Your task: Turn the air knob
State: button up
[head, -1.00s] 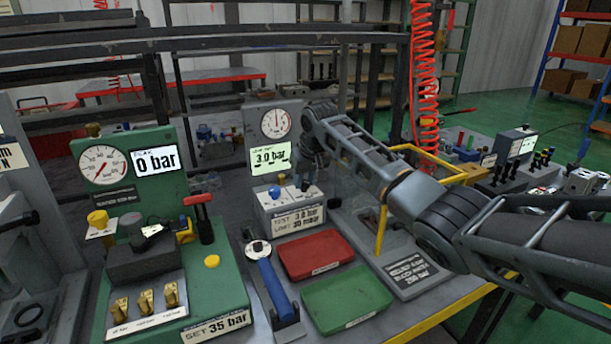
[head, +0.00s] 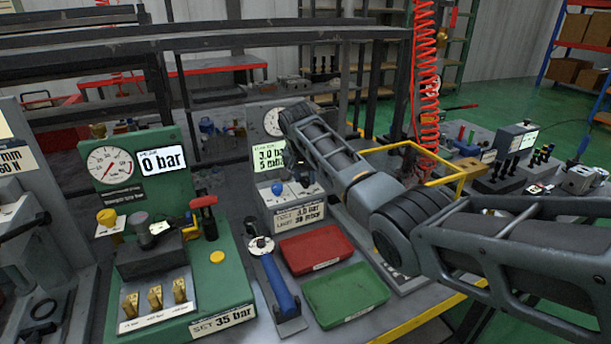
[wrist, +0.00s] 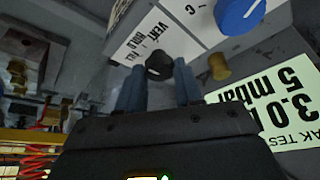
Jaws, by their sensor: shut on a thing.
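A black knob with a white pointer line (wrist: 159,66), by printing that reads VENT, HOLD and FILL, looks like the air knob. In the wrist view it sits between the two blue-grey fingers of my gripper (wrist: 158,88), which is shut on it. In the head view my gripper (head: 305,178) reaches down to the right end of the grey test block (head: 292,210), and the knob is hard to make out there. A lit display (head: 269,156) behind the block shows 3.0 and a second line; in the wrist view it reads 5 mbar (wrist: 265,110).
A blue knob (head: 277,189) stands just left of my gripper, and a brass knob (wrist: 217,67) is close by. Red (head: 314,248) and green (head: 345,295) trays and a blue-handled tool (head: 280,285) lie in front. A yellow frame (head: 425,160) stands right of my arm.

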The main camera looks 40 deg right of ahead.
dwell(0.5)
jog(key=o, duration=1)
jog(key=shift+o, duration=0.2)
jog(key=v, duration=0.7)
jog(key=shift+a+r+b, duration=0.2)
jog(key=shift+r+b, duration=0.1)
jog(key=shift+r, duration=0.05)
